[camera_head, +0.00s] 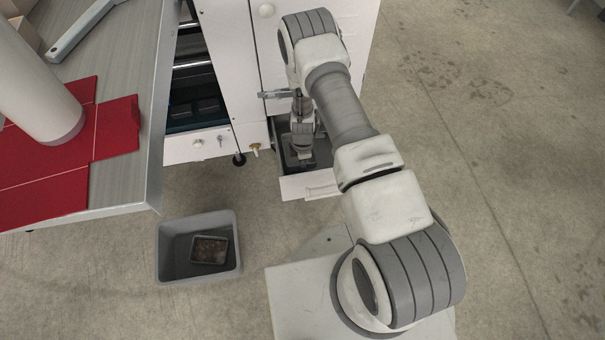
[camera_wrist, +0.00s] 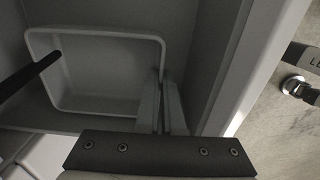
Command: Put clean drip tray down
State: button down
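The clean drip tray (camera_wrist: 110,85) is a plain grey, shallow rectangular tray with rounded corners. In the wrist view it sits inside the open drawer (camera_wrist: 207,50), its floor empty. My gripper (camera_wrist: 161,85) has its two fingers close together at the tray's right wall, which runs between them; it looks shut on that wall. In the head view my gripper (camera_head: 303,160) points down into the open drawer (camera_head: 310,187) at the machine's foot. My arm and gripper hide most of the tray there. Whether the tray rests fully on the drawer floor cannot be told.
A grey bin (camera_head: 168,270) on the floor holds a small brown-stained tray (camera_head: 209,250). The white machine (camera_head: 225,55) stands behind the drawer. A metal table (camera_head: 140,60) with a red mat (camera_head: 115,125) is at left. Floor at right is clear.

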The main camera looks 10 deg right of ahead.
jog(key=shift+f+b, duration=0.85)
jog(key=shift+f, duration=1.7)
jog(key=shift+f, duration=0.15)
jog(key=c, duration=1)
grip_release()
jog(key=shift+c, duration=0.2)
